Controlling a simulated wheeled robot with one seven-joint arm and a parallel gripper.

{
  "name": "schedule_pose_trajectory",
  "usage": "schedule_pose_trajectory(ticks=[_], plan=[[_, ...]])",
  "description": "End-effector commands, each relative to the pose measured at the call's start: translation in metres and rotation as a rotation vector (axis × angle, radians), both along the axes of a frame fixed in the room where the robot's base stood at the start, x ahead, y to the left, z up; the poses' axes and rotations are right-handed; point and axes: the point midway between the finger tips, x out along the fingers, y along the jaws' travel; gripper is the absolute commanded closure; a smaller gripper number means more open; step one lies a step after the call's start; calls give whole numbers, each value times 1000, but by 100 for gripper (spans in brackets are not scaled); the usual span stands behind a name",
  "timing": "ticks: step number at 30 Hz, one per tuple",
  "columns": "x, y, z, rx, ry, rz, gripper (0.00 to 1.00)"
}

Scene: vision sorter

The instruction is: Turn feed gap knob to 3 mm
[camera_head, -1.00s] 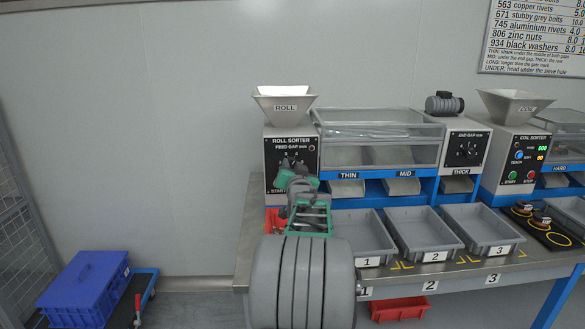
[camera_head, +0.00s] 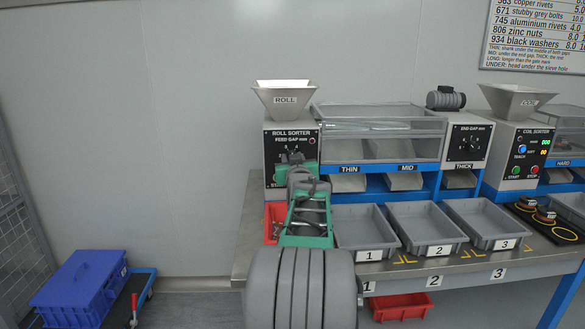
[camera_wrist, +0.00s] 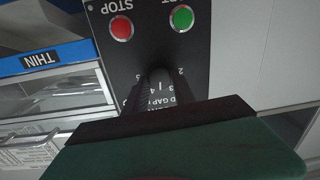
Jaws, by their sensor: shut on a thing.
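The roll sorter (camera_head: 270,150) stands at the left end of the bench, with its black feed gap panel (camera_head: 311,141) facing me. In the head view my gripper (camera_head: 293,160) is up against that panel and hides much of the dial. In the wrist view, which sees the panel upside down, my gripper (camera_wrist: 160,100) is shut on the dark feed gap knob (camera_wrist: 160,76). Scale figures show around it, among them 2, 3 and 4. The pointer is hidden, so I cannot tell the setting.
The red STOP button (camera_wrist: 121,27) and green START button (camera_wrist: 182,18) are close to my fingers. A red bin (camera_head: 272,222) is beside my arm. Grey trays (camera_head: 366,241) line the bench to the right.

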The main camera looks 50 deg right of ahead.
Motion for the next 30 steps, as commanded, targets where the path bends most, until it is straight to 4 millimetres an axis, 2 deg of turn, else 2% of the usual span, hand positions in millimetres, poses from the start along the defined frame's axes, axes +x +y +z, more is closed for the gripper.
schedule_pose_trajectory(ticks=[15, 30], plan=[[1, 1, -3, -296, 337, -1, 100], [1, 1, -1, -414, 475, -2, 100]])
